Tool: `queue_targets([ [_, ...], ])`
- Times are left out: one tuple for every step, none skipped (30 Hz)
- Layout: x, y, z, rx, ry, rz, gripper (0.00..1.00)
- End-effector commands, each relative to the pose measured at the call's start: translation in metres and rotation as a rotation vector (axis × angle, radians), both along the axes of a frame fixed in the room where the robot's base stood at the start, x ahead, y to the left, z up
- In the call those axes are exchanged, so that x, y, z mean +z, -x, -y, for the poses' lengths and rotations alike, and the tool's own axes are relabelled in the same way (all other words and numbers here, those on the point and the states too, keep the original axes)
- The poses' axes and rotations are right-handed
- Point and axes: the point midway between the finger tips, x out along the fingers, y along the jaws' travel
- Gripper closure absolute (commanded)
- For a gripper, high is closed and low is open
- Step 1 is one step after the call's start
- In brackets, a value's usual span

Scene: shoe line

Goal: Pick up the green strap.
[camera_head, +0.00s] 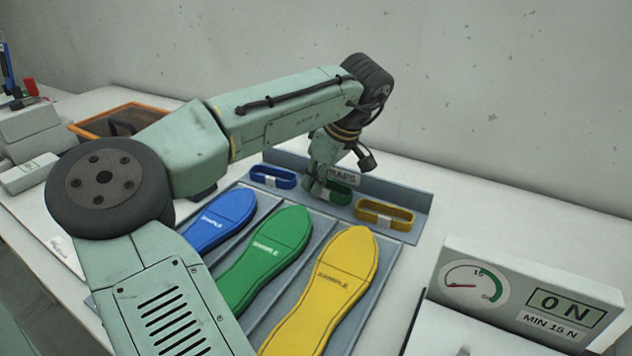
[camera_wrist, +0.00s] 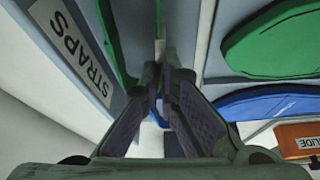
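The green strap (camera_head: 340,193) is a loop with a white tag, in the middle place of the strap row in the head view. In the wrist view one green side (camera_wrist: 112,42) runs at the left, and its other side runs edge-on up to the fingertips. My gripper (camera_head: 318,186) is down at the strap's left part and hides some of it. In the wrist view my gripper's fingertips (camera_wrist: 164,72) stand on either side of the strap's tagged side, with a narrow gap between them. Contact with the strap cannot be made out.
A blue strap (camera_head: 273,177) lies left of the green one and a yellow strap (camera_head: 384,213) right. Blue, green and yellow sample soles (camera_head: 335,290) lie in front. A raised back panel (camera_head: 405,195) stands behind the straps. A force gauge (camera_head: 520,290) stands at the right.

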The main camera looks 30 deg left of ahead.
Motion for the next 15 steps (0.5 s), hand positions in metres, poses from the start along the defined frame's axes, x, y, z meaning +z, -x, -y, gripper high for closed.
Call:
queue_targets([
  [0.007, 0.0, 0.0, 0.0, 0.001, 0.001, 1.0],
  [0.011, 0.0, 0.0, -0.001, 0.002, 0.002, 1.0],
  [0.016, -0.001, 0.0, 0.0, 0.002, 0.003, 1.0],
  [0.02, -0.001, 0.0, 0.0, 0.002, 0.002, 1.0],
  [0.025, -0.001, 0.0, 0.0, 0.002, 0.002, 1.0],
  [0.032, -0.001, 0.0, 0.0, 0.003, 0.003, 1.0],
  [0.038, -0.001, 0.0, 0.0, 0.004, 0.002, 1.0],
  [0.029, 0.006, 0.002, 0.0, 0.004, 0.001, 1.0],
  [0.026, 0.014, 0.005, -0.001, 0.003, -0.001, 1.0],
  [0.027, 0.02, 0.008, -0.001, 0.002, 0.0, 1.0],
  [0.028, 0.027, 0.01, 0.0, 0.001, 0.001, 1.0],
  [0.029, 0.035, 0.013, 0.0, 0.001, 0.001, 1.0],
  [0.029, 0.042, 0.016, -0.002, 0.002, 0.001, 1.0],
  [0.03, 0.049, 0.019, -0.001, 0.001, 0.0, 1.0],
  [0.031, 0.058, 0.022, -0.001, 0.001, 0.002, 1.0],
])
